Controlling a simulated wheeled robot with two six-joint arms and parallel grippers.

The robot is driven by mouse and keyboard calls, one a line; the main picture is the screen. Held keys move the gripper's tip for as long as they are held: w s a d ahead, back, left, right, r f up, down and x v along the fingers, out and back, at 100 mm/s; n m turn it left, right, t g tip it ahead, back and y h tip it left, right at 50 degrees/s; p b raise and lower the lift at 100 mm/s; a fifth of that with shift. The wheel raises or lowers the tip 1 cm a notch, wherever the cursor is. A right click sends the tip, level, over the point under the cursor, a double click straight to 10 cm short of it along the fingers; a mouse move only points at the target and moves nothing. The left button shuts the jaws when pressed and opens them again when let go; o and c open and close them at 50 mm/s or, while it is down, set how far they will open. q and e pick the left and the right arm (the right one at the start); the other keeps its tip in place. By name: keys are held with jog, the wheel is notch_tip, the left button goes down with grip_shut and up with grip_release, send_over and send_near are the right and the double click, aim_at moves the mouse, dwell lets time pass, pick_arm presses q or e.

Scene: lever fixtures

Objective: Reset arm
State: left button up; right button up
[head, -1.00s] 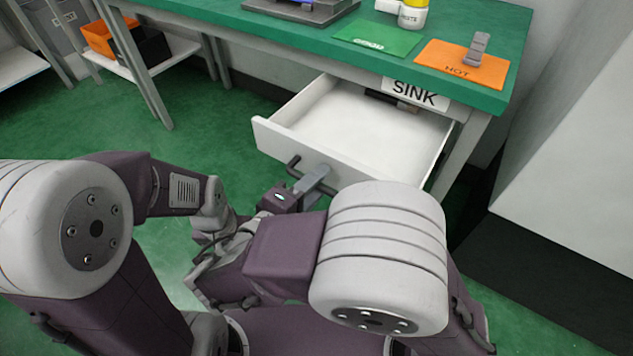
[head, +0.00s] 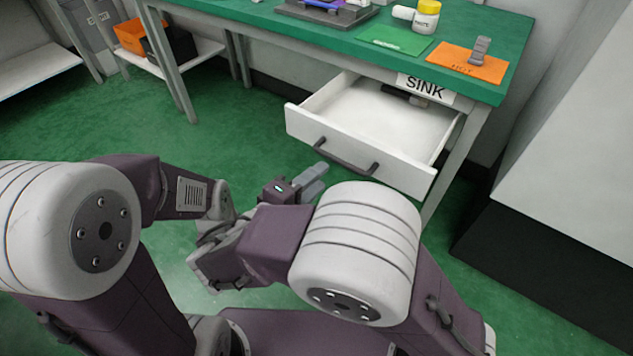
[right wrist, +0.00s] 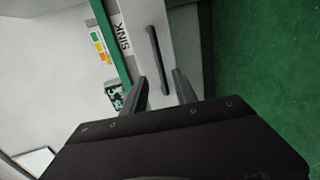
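My right gripper (head: 314,181) is in front of the open drawer (head: 375,115), apart from the drawer's dark bar handle (head: 345,160). In the right wrist view its two fingers (right wrist: 161,92) are spread with nothing between them, and the handle (right wrist: 158,58) lies beyond their tips. My left arm (head: 175,190) is folded at the left of the head view. I cannot make out its gripper fingers there.
The drawer sticks out below the green table (head: 270,22), under a SINK label (head: 425,87). Green floor is clear left of the drawer.

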jog(key=shift+d+f, duration=0.1)
dwell(0.3)
jog(key=s+d+f+m+g+y, duration=0.3)
jog(key=d+f+m+g+y, duration=0.15)
jog(key=d+f, duration=0.45)
jog(key=s+d+f+m+g+y, duration=0.2)
jog(key=d+f+m+g+y, duration=0.3)
jog(key=d, duration=0.6)
notch_tip(320, 180, up, 39)
jog(key=s+m+g+p, duration=0.2)
jog(key=s+p, duration=0.1)
jog(key=p, duration=3.8)
jog(key=shift+a, duration=0.45)
